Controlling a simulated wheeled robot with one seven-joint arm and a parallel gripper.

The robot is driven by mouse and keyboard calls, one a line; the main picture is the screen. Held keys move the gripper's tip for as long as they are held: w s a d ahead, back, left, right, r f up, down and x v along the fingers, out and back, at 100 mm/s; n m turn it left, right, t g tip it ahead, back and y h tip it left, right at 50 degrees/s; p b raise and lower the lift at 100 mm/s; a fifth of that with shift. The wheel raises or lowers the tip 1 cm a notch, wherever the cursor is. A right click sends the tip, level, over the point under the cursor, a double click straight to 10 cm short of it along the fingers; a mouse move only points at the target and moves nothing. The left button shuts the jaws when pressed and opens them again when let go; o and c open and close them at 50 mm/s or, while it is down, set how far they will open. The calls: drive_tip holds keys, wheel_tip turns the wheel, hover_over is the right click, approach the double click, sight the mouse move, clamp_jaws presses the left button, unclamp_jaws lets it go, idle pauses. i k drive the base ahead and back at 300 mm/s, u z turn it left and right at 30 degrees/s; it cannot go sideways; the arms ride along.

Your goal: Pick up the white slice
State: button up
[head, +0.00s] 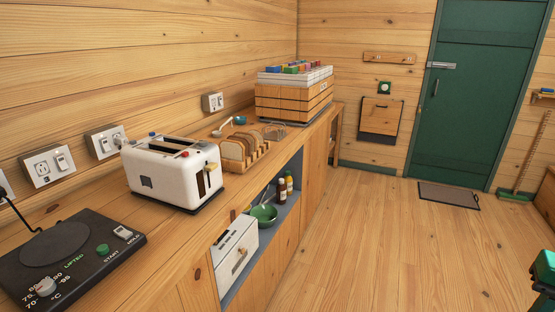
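Several bread slices (236,148) stand upright in a wooden rack (257,157) on the counter, just right of the toaster. Their crusts are tan-brown and their faces look paler. They overlap, and I cannot tell which one is the white slice. A white toaster (155,180) with dark slots stands beside the rack on its left. My gripper is not clearly visible in the head view.
The wooden counter (178,240) runs along the left wall. A hot plate (65,255) sits at its near end, a wooden crate (285,103) at its far end. A shelf below holds a green bowl (265,214) and bottles. The floor (380,245) on the right is mostly clear.

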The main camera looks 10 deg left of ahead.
sight(230, 149)
drive_tip(key=z, duration=0.4)
drive_tip(key=k, duration=0.55)
drive_tip(key=z, duration=0.5)
drive_tip(key=i, duration=0.95)
drive_tip(key=u, duration=0.4)
drive_tip(key=i, duration=1.1)
drive_tip(key=u, duration=1.2)
drive_tip(key=i, duration=0.9)
drive_tip(key=u, duration=0.55)
